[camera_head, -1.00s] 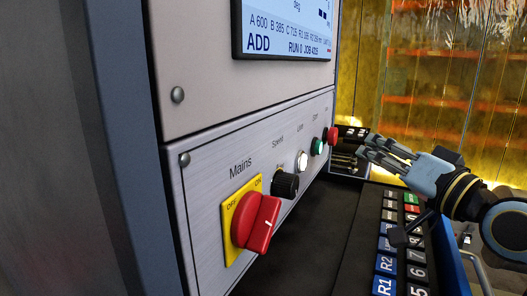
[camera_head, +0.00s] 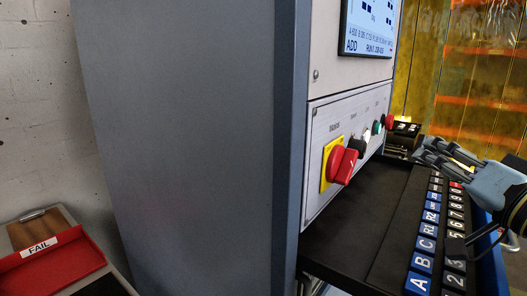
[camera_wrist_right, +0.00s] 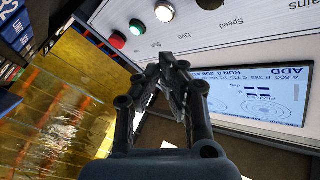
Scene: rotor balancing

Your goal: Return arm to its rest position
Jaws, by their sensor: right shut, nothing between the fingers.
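My right gripper (camera_head: 447,152) is at the right side of the head view, above the far part of the keypad shelf. It is blue and grey, and its fingers point left toward the control panel. In the right wrist view my right gripper (camera_wrist_right: 168,66) has its fingertips together with nothing between them. It is apart from the panel (camera_wrist_right: 220,25) with its red, green and white buttons. My left gripper is not in view.
A grey cabinet (camera_head: 180,130) fills the middle of the head view. Its panel holds a red mains switch (camera_head: 340,164). A black shelf (camera_head: 350,225) carries a lettered and numbered keypad (camera_head: 425,243). A red tray labelled FAIL (camera_head: 55,262) is at lower left.

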